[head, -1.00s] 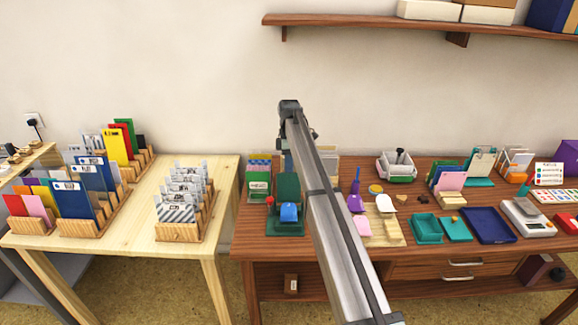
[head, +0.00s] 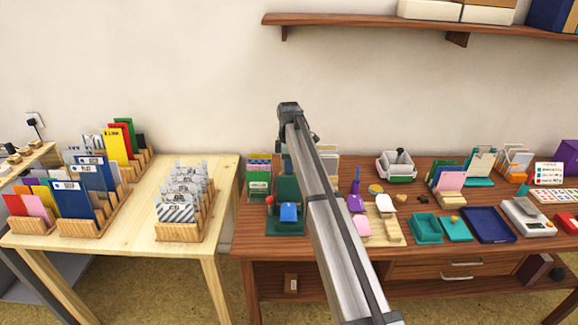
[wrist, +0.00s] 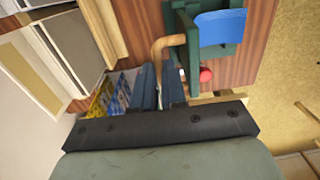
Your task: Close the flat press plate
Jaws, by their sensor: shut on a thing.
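The flat press is dark green (head: 285,228), on the left end of the brown desk, with a blue block (head: 288,212) and a red knob (head: 269,201). In the wrist view its green frame (wrist: 187,45), blue part (wrist: 220,27) and red knob (wrist: 205,74) show at the upper right. A bent tan handle (wrist: 165,43) runs from the green frame toward my gripper (wrist: 158,84). My gripper is shut on the handle's end, between its two dark blue fingers. In the head view my arm hides the gripper.
A card rack (head: 258,183) stands just behind the press. Purple items (head: 355,203) and a wooden stand (head: 385,220) lie to the right of my arm. A pale table (head: 140,225) with card racks stands at the left, beyond a narrow gap.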

